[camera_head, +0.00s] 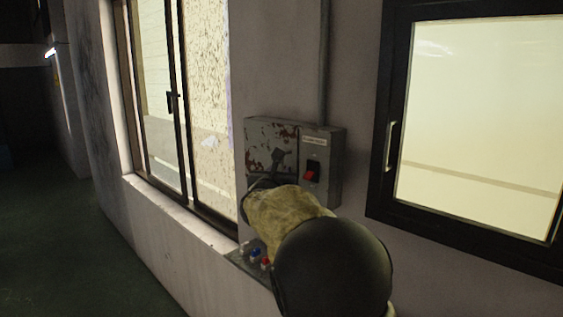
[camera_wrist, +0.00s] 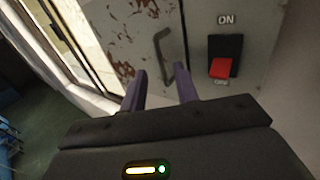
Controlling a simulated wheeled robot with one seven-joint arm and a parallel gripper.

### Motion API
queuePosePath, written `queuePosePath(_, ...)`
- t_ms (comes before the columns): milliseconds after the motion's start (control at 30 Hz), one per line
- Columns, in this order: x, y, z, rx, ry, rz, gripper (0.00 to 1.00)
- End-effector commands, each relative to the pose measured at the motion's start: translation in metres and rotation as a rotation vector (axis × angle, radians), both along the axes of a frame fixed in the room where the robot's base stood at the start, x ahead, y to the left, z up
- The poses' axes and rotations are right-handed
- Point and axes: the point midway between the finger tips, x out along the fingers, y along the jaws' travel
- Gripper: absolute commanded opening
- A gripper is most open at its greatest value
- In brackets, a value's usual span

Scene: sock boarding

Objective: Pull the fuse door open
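The grey fuse box (camera_head: 323,185) is mounted on the wall between two windows. Its fuse door (camera_head: 262,134), with red-brown peeling patches, looks closed; it also shows in the wrist view (camera_wrist: 190,22). A dark bent handle (camera_wrist: 163,50) stands on the door. My gripper (camera_wrist: 160,70) is open, its two purple fingers pointing at the door. The handle's lower end appears between the fingertips, nearer the right one; whether they touch is unclear. In the head view my arm hides most of the gripper and the box's lower left.
A red switch (camera_head: 312,172) sits on the box right of the door, labelled ON above in the wrist view. A conduit (camera_head: 323,60) rises from the box. A small ledge with coloured knobs (camera_head: 255,256) is below. Framed windows flank the box.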

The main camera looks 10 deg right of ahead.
Motion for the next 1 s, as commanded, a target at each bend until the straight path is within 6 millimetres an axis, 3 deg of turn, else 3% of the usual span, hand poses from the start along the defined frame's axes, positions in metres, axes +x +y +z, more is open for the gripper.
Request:
queuePosePath(300, 0.037, -0.015, 0.001, -0.002, 0.001, -0.002, 0.3)
queuePosePath(633, 0.04, -0.015, 0.0, 0.0, 0.0, -0.001, 0.3)
queuePosePath(800, 0.04, -0.015, 0.0, 0.0, 0.0, -0.001, 0.0)
queuePosePath(1000, 0.04, -0.015, 0.0, 0.0, 0.0, -0.001, 0.0)
